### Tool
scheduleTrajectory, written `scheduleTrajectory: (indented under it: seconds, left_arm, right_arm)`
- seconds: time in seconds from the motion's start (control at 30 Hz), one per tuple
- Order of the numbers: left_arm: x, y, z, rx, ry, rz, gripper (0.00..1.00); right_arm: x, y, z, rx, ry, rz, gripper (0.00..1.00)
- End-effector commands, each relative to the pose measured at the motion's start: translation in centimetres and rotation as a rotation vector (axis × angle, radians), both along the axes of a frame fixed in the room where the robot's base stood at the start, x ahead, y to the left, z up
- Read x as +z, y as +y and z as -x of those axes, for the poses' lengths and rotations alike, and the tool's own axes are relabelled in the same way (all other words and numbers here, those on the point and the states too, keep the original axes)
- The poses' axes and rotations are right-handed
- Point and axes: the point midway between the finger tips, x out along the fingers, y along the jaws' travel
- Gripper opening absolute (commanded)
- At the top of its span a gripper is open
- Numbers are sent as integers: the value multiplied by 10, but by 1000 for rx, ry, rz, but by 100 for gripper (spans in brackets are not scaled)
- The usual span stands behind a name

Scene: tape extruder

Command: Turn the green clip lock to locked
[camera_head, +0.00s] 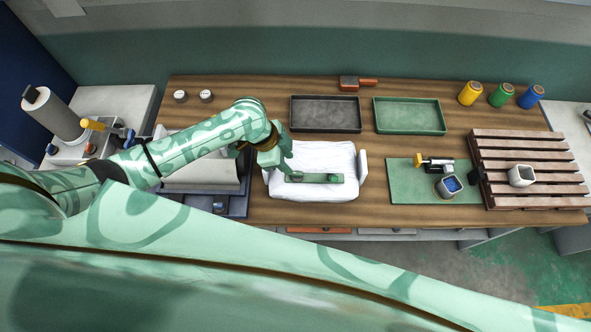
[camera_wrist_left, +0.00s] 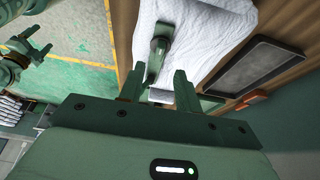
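The green clip lock (camera_head: 310,178) is a flat bar lying across the white bag (camera_head: 325,156) in the middle of the bench. In the left wrist view the green clip (camera_wrist_left: 157,58) stands out from the white bag (camera_wrist_left: 205,30), with one rounded end. My left gripper (camera_head: 284,160) is above the bag, by the left end of the clip.
Behind the bag are a dark tray (camera_head: 326,114) and a green tray (camera_head: 409,116). A green mat (camera_head: 405,188) with small devices and a slatted wooden pallet (camera_head: 535,150) are to the right. A grey machine (camera_head: 200,178) is left of the bag, under my left arm.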

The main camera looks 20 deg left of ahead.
Motion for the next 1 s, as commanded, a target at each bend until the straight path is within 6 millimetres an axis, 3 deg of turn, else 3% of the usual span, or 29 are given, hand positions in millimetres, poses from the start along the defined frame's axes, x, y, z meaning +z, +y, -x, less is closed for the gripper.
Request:
scheduleTrajectory:
  seconds: [0.1,0.3,0.67,0.7,0.8,1.0]
  left_arm:
    - [-28,-11,-2,2,3,2,34]
    - [-52,-21,-6,1,0,1,34]
    - [-58,-23,-7,0,-1,0,34]
    - [-58,-23,-7,0,-1,0,31]
    - [-58,-23,-7,1,-1,0,3]
    - [-58,-23,-7,0,-1,0,0]
  right_arm:
    - [-10,1,-8,0,-11,-2,72]
    - [-18,1,-10,0,-15,-2,72]
    - [-19,1,-9,0,-12,-2,72]
    - [-19,1,-8,0,-12,-2,72]
    - [-19,0,-7,0,-11,-2,72]
    - [-19,0,-7,0,-10,-1,72]
